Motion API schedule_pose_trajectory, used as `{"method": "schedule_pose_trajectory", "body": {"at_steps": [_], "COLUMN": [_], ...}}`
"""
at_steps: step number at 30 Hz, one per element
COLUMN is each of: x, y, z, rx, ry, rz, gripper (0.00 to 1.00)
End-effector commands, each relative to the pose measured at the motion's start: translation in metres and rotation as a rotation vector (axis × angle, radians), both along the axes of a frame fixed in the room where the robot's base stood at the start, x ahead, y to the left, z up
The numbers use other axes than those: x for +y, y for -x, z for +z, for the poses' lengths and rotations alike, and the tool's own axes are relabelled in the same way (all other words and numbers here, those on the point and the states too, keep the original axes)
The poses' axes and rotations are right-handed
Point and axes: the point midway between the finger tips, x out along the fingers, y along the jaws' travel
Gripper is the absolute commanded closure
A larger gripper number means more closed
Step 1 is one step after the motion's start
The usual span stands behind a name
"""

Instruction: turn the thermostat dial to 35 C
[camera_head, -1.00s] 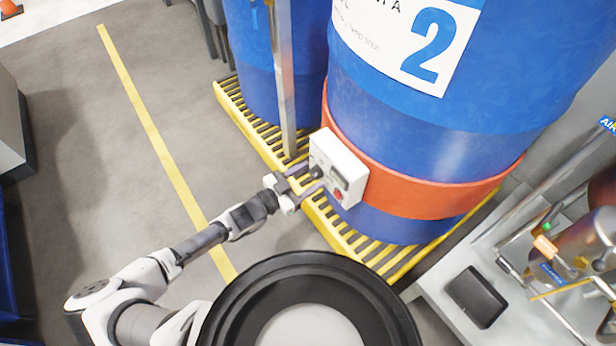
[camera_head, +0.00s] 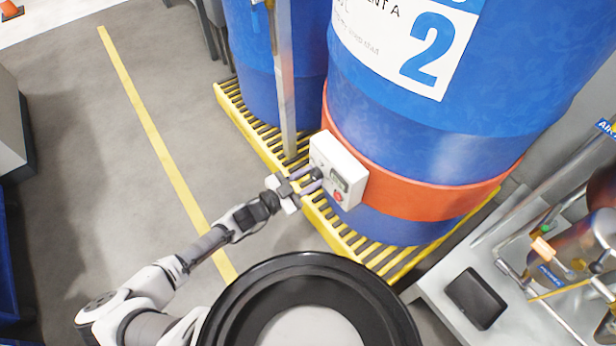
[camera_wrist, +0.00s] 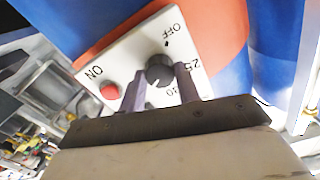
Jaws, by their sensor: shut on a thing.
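The thermostat is a white box (camera_head: 352,165) on the orange band (camera_head: 430,195) of the blue drum marked 2. Its black dial (camera_wrist: 159,69) shows in the wrist view, with OFF and 25 printed around it and other marks partly hidden by a finger. A white pointer line on the dial's edge points toward the lower left of that view. My gripper (camera_head: 314,180) is at the face of the box, its two fingers on either side of the dial. It also shows in the wrist view (camera_wrist: 160,80), shut on the dial.
A red button (camera_wrist: 110,91) marked ON sits beside the dial. A metal post (camera_head: 286,90) stands close to the left of the box. The yellow slatted pallet (camera_head: 255,140) lies below. Open floor (camera_head: 110,160) is to the left.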

Motion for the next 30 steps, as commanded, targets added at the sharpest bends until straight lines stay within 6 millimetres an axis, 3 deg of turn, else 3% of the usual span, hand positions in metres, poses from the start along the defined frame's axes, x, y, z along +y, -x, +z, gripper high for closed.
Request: {"method": "schedule_pose_trajectory", "body": {"at_steps": [6, 17, 18, 22, 30], "x": [-0.0007, -0.0004, -0.0005, -0.0003, 0.0005], "y": [0.0002, 0.0005, 0.0005, 0.0004, 0.0004], "z": [0.0009, 0.0001, 0.0001, 0.0002, 0.0001], "rx": [-0.157, -0.181, -0.181, -0.181, -0.18], "ry": [-0.11, -0.131, -0.131, -0.131, -0.131], "rz": [0.0, -0.002, -0.002, -0.001, 0.0], "gripper": [0.9, 0.9, 0.62, 0.46, 0.46]}}
